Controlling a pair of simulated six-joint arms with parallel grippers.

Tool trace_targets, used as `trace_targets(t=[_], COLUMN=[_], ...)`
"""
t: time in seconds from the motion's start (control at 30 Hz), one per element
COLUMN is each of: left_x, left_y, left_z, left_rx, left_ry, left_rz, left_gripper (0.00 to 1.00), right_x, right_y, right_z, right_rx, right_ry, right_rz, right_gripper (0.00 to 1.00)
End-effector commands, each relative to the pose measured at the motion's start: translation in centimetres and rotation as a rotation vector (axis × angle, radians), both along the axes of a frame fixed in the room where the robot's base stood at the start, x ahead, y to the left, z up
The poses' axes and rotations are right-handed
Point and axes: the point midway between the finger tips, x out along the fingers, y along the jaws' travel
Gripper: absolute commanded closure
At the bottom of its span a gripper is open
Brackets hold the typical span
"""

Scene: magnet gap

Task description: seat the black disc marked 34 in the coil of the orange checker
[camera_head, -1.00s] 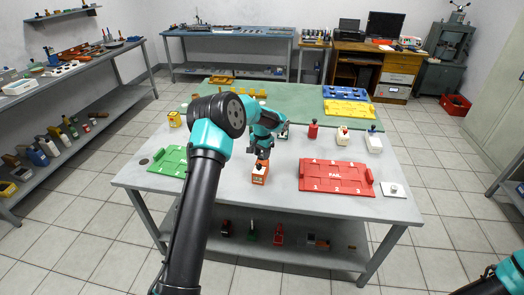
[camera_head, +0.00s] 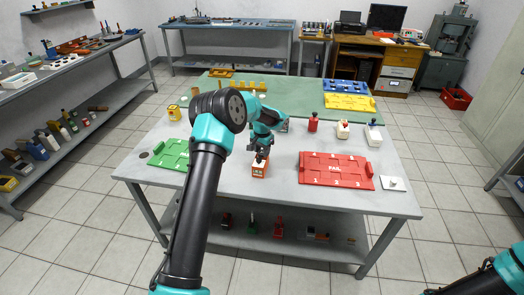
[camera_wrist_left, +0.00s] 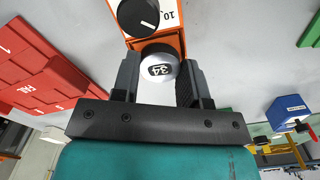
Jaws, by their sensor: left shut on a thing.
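The orange checker (camera_head: 260,170) stands on the grey table near its front middle. My left gripper (camera_head: 260,152) is directly above the checker in the head view. In the left wrist view the gripper (camera_wrist_left: 158,85) is shut on the disc marked 34 (camera_wrist_left: 160,68), whose near face is pale with a black label. The disc overlaps the checker's dark opening there. I cannot tell how deep it sits; the coil is hidden.
A red FAIL tray (camera_head: 336,184) lies right of the checker and a green tray (camera_head: 170,154) lies left. A red block (camera_head: 313,123) and white-bodied blocks (camera_head: 374,138) stand behind. A white plate (camera_head: 393,184) is at the right. The table just before the checker is clear.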

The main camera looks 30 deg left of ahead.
Motion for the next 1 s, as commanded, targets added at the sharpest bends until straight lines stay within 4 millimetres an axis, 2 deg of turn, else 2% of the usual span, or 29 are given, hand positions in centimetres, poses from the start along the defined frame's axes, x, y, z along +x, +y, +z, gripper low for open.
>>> trace_targets(t=[0.77,0.8,1.0], left_x=[0.0,0.0,0.0], left_y=[0.0,0.0,0.0], left_z=[-0.4,-0.39,-0.38], left_rx=[0.0,0.0,0.0], left_ry=[0.0,0.0,0.0], left_rz=[0.0,0.0,0.0], left_gripper=[0.8,0.56,0.37], right_x=[0.0,0.0,0.0], right_y=[0.0,0.0,0.0], right_z=[0.0,0.0,0.0], right_rx=[0.0,0.0,0.0], right_ry=[0.0,0.0,0.0], right_rz=[0.0,0.0,0.0], right_gripper=[0.57,0.57,0.57])
